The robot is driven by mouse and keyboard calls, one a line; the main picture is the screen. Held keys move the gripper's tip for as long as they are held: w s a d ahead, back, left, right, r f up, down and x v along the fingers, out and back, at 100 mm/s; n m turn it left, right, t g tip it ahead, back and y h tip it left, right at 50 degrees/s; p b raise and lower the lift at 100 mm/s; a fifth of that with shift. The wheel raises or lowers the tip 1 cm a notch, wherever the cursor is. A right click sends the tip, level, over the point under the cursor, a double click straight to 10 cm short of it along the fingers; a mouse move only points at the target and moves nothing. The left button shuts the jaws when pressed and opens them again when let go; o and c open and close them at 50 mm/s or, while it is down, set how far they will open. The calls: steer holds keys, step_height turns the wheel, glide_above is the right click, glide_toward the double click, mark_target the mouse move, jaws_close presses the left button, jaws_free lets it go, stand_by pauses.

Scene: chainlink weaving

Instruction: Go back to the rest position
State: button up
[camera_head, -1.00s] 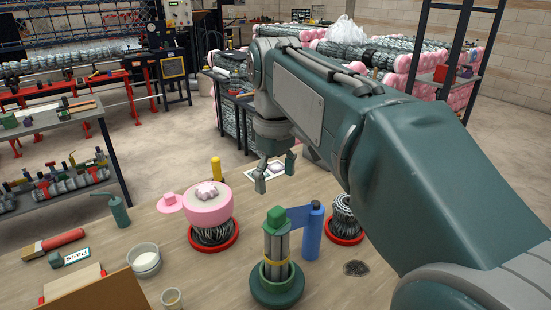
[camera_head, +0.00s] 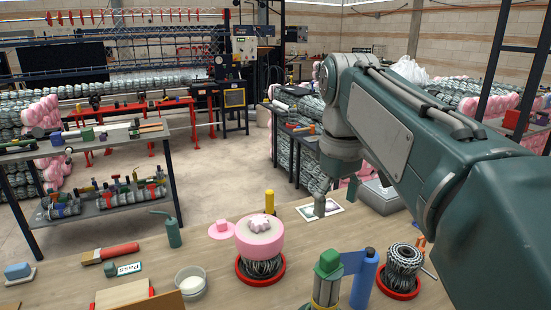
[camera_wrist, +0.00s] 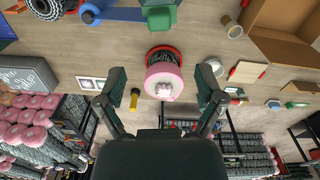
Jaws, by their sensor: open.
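My gripper (camera_head: 325,197) hangs from my arm over the far part of the workbench (camera_head: 215,262), in front of a white-framed card (camera_head: 334,212) in the head view. In the wrist view my gripper (camera_wrist: 161,77) has its two fingers spread wide, with nothing between them. A pink-topped wire bundle in a red dish (camera_head: 259,246) stands left of the gripper in the head view. In the wrist view this pink top (camera_wrist: 163,82) shows between the fingers, well beyond them. Nothing in view marks the rest position.
A green-topped post (camera_head: 327,275), a blue roll (camera_head: 364,280) and a wire coil in a red dish (camera_head: 403,268) stand at the front right. A white bowl (camera_head: 190,281) and brown box (camera_head: 160,302) are front left. A yellow cylinder (camera_head: 269,201) stands behind the bundle.

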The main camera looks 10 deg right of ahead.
steer(key=s+f+m+t, duration=0.5)
steer(key=s+f, duration=0.9)
steer(key=f, duration=0.3)
